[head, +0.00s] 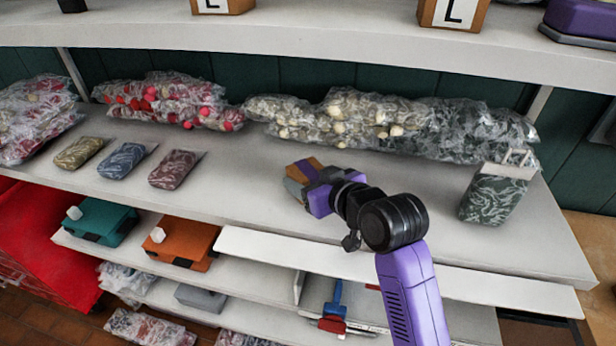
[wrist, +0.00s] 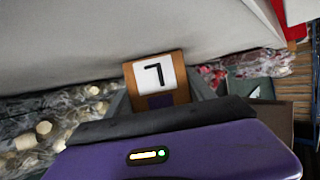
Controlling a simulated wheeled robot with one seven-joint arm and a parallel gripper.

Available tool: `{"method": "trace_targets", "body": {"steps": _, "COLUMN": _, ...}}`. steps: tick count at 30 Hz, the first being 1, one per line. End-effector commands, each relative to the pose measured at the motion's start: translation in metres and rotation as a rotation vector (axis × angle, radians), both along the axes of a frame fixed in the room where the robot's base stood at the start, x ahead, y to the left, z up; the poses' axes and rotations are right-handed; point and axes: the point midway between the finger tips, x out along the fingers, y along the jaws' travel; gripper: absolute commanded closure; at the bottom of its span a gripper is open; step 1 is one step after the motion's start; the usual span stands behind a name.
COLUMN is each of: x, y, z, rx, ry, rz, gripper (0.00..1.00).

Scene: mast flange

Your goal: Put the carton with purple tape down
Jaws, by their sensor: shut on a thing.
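The carton with purple tape (head: 303,170) is brown, with a purple band across it. In the wrist view the carton (wrist: 158,72) shows a white label with a black L, upside down, and a purple patch below it. My gripper (head: 300,186) is shut on the carton, with a grey finger on each side. They are over the middle of the white shelf (head: 245,200), in front of the bagged goods. I cannot tell whether the carton touches the shelf. Its underside is hidden.
Bags with cream pieces (head: 340,120) and red pieces (head: 165,100) line the back. Three small packets (head: 122,160) lie at left, and a dark green patterned bag (head: 492,195) stands at right. An upper shelf (head: 330,48) with L-labelled cartons (head: 453,12) hangs above. Shelf between packets and gripper is clear.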

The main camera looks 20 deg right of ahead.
Motion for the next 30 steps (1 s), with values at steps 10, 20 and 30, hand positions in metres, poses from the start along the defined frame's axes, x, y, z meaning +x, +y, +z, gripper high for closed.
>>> {"method": "trace_targets", "body": {"steps": 10, "x": 0.0, "y": 0.0, "z": -0.002, "rx": 0.0, "ry": 0.0, "rz": 0.0, "gripper": 0.17}}
{"method": "trace_targets", "body": {"steps": 20, "x": 0.0, "y": 0.0, "z": 0.0, "rx": 0.0, "ry": 0.0, "rz": 0.0, "gripper": 0.17}}
{"method": "trace_targets", "body": {"steps": 30, "x": -0.046, "y": -0.008, "z": 0.019, "rx": -0.001, "ry": -0.002, "rz": -0.001, "gripper": 0.17}}
